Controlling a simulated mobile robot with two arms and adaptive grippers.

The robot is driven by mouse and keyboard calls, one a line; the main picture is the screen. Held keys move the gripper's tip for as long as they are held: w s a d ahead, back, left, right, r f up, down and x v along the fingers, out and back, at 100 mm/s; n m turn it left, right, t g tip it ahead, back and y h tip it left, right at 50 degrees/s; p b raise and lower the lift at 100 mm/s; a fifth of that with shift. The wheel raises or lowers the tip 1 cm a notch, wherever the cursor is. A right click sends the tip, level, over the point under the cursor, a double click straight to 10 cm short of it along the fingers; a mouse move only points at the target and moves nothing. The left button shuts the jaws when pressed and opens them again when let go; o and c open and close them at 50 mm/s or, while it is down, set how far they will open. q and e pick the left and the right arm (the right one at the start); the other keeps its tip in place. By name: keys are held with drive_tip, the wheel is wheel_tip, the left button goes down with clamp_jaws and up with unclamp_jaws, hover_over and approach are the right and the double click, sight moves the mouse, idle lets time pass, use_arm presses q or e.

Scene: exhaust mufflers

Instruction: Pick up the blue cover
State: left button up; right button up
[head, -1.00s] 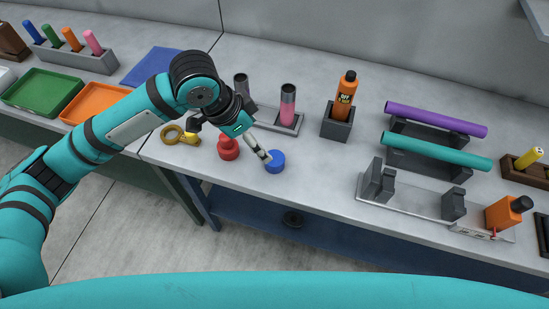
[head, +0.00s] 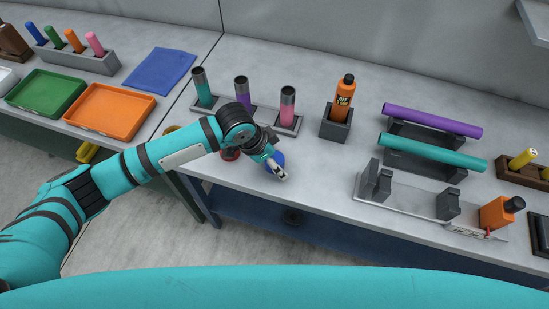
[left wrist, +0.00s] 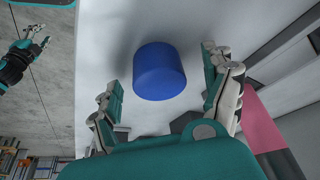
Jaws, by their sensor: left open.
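The blue cover (head: 278,157) is a short round cylinder near the front edge of the workbench, partly hidden by my left gripper (head: 280,173) in the head view. In the left wrist view the blue cover (left wrist: 159,72) stands in the gap between the spread fingers of my left gripper (left wrist: 160,80), with clear space on both sides. The fingers are open and hold nothing. A second hand, my right gripper (left wrist: 28,48), shows small at the left edge of the left wrist view; its opening is too small to judge.
A red part (head: 230,154) is close left of the cover, mostly hidden by my arm. Behind stand teal, purple and pink tubes (head: 287,107) in a grey holder. An orange bottle (head: 344,98) stands in a dark block. The bench (head: 320,170) right of the cover is clear.

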use_arm(q)
drive_tip(key=shift+c, duration=0.9)
drive_tip(key=c, duration=0.7)
drive_tip(key=shift+r, duration=0.1)
